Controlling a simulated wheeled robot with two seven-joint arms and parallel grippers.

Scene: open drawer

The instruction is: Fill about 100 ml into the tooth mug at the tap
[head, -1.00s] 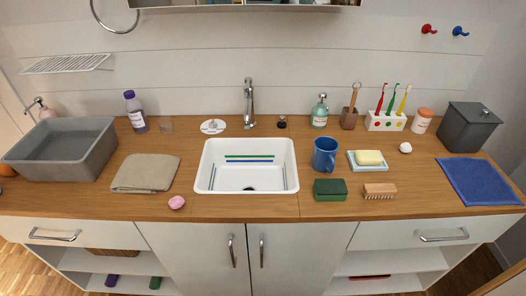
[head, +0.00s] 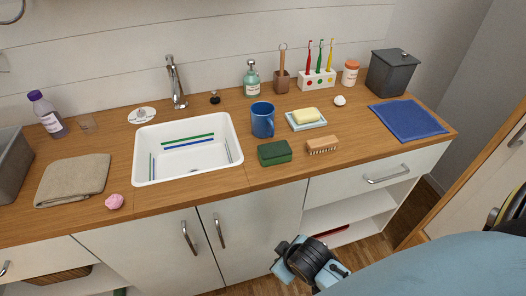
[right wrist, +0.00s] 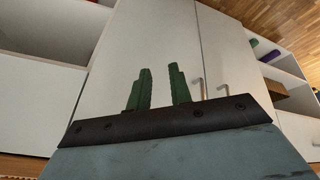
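A blue mug (head: 262,120) stands upright on the wooden counter, right of the white sink basin (head: 141,158). The chrome tap (head: 176,82) rises behind the basin, with its spout over the sink side; no water stream shows. My right gripper (head: 284,262) is low in front of the cabinet doors, below the counter edge and away from the mug. In the right wrist view its two green fingers (right wrist: 161,88) stand apart with nothing between them. My left gripper is not in view.
A green sponge (head: 274,153), a wooden brush (head: 322,145) and a soap dish (head: 306,124) with yellow soap lie near the mug. A soap dispenser (head: 251,80) stands behind it. A pink lump (head: 114,201) and folded cloth (head: 73,180) lie left of the sink.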

